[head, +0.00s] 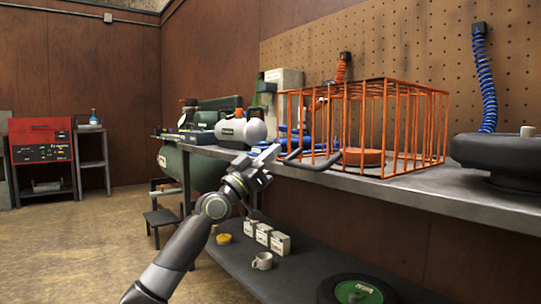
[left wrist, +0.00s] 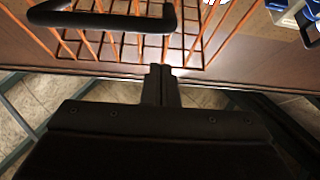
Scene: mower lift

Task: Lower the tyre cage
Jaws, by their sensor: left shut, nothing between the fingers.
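The tyre cage (head: 385,115) is an orange wire box on the workbench, with a round orange object (head: 362,157) showing inside its bars. Its lower bars come down close to the bench top; I cannot tell whether they touch it. A black handle (head: 312,165) sticks out low at the cage's front left, and it also shows at the upper left of the left wrist view (left wrist: 100,20), before the orange bars. My left gripper (head: 266,154) is shut and empty, at the bench's front edge, left of the handle and apart from it. My right gripper is out of view.
The grey bench (head: 440,190) also holds a white tank (head: 240,131) at left and a black tyre-like object (head: 500,160) at right. A lower shelf (head: 310,270) carries small boxes, a mug (head: 262,261) and a green disc (head: 357,291).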

